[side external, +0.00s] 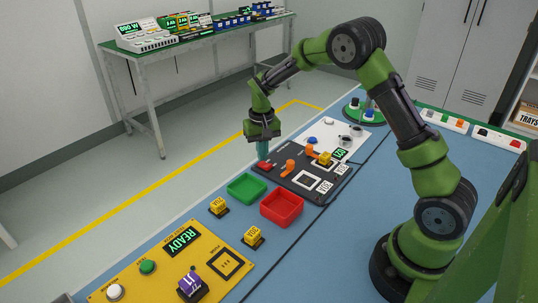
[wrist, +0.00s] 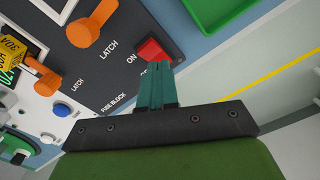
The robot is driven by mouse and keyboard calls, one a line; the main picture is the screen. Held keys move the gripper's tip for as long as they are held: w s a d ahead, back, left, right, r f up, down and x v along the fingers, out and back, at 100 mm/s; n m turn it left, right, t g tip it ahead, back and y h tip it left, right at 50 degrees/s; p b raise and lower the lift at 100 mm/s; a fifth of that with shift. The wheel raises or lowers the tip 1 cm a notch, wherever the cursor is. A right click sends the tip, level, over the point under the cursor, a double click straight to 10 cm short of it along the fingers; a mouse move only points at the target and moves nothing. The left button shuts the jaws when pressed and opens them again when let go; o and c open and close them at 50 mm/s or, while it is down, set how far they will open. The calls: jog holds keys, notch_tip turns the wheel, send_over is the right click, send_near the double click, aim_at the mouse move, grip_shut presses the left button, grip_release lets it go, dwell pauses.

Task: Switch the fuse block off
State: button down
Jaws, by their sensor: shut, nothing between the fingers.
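The fuse block is a dark grey panel (side external: 272,178) on the blue bench, seen close up in the wrist view (wrist: 115,72). A red switch (wrist: 149,50) sits near its edge, with "ON" printed beside one end; a second label is mostly hidden by my fingers. The switch also shows in the side view (side external: 264,165). Two orange latch handles (side external: 290,165) stand on the panel, each beside a "LATCH" label. My gripper (wrist: 157,66) is shut and empty, its teal fingertips right at the switch, covering part of it. I cannot tell whether they touch.
A green tray (side external: 246,188) and a red tray (side external: 282,207) sit beside the panel. Yellow blocks (side external: 218,206) stand nearby. A yellow fuse (side external: 324,158) is on the panel. A white panel with a blue button (side external: 312,140) lies behind. A yellow "READY" panel (side external: 150,268) is in front.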

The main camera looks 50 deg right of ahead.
aim_at(266, 167)
jog(key=shift+r, duration=2.9)
jog(key=shift+s+a+f, duration=0.15)
jog(key=shift+s+a, duration=0.1)
jog(key=shift+s, duration=0.25)
jog(key=shift+s+a+f, duration=0.1)
jog(key=shift+s+a, duration=0.1)
jog(key=shift+s, duration=0.3)
jog(key=s+a+r+n+t+y, duration=0.1)
jog(key=s+a+r+t, duration=0.2)
jog(key=s, duration=0.8)
jog(key=s+a+r+n+t+y, duration=0.1)
jog(key=s+a+r+t, duration=0.3)
jog(key=s+a+r, duration=0.3)
jog(key=a+v, duration=0.1)
jog(key=v, duration=0.5)
jog(key=shift+s+r, duration=0.25)
jog(key=shift+r, duration=0.1)
